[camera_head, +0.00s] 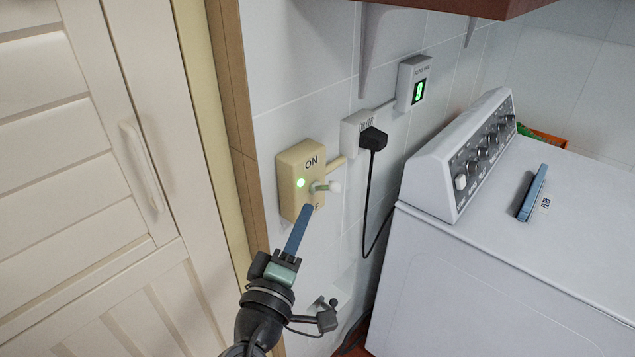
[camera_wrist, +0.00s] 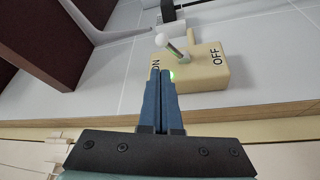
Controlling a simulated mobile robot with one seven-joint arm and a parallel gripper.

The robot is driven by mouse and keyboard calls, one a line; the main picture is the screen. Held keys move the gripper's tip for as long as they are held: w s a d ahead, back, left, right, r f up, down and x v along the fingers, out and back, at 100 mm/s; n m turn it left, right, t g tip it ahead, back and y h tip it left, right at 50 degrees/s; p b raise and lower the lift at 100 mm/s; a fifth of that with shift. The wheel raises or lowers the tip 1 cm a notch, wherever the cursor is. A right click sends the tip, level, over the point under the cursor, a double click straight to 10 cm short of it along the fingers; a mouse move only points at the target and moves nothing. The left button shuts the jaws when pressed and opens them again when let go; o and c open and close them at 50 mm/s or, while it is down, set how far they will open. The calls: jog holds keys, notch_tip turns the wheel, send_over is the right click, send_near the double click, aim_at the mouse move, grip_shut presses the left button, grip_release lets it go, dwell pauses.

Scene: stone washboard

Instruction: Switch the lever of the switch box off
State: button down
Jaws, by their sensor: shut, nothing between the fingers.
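The cream switch box (camera_head: 290,182) is on the tiled wall, with "ON" at its top and an "OFF" label below, partly covered by my fingers. Its green light is lit. The lever (camera_head: 325,187), with a pale round knob, sticks out to the right. In the wrist view the box (camera_wrist: 208,75) shows its lever (camera_wrist: 174,49) leaning toward the "ON" side. My gripper (camera_head: 307,210) has blue fingers, shut and empty, just below the lever in the head view. In the wrist view the fingertips (camera_wrist: 160,73) overlap the box's "ON" end, apart from the lever knob.
A white dryer outlet (camera_head: 359,128) with a black plug and cord (camera_head: 374,195) is right of the box. A small display box (camera_head: 413,83) shows green digits. A white machine (camera_head: 500,230) fills the right side. A white louvred door (camera_head: 90,150) and wooden frame are left.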

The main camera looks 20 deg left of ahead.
aim_at(326, 189)
jog(key=w+r+p, duration=0.1)
jog(key=w, duration=0.7)
jog(key=shift+a, duration=0.25)
jog(key=shift+s+f+m+b, duration=0.15)
jog(key=shift+m+b, duration=0.15)
jog(key=shift+b, duration=0.6)
jog(key=shift+d+f+m+t+b, duration=0.25)
jog(key=shift+m+b, duration=0.55)
jog(key=shift+b, duration=1.45)
jog(key=shift+h+b, duration=0.3)
jog(key=shift+b, duration=0.15)
jog(key=m+b, duration=0.1)
jog(key=b, duration=0.2)
jog(key=f+m+t+b, duration=0.1)
jog(key=b, duration=0.2)
jog(key=shift+s+d+f, duration=0.15)
jog(key=shift+d, duration=0.05)
jog(key=f+m+h+b, duration=0.1)
jog(key=m+h+b, duration=0.1)
jog(key=b, duration=0.5)
jog(key=m+h+b, duration=0.2)
jog(key=m+b, duration=0.3)
jog(key=b, duration=0.3)
jog(key=f+m+t+h+b, duration=0.1)
jog(key=m+h+b, duration=0.1)
jog(key=b, duration=0.6)
jog(key=shift+s+d+f+m, duration=0.1)
jog(key=shift+d+f+m, duration=0.25)
jog(key=shift+m, duration=0.45)
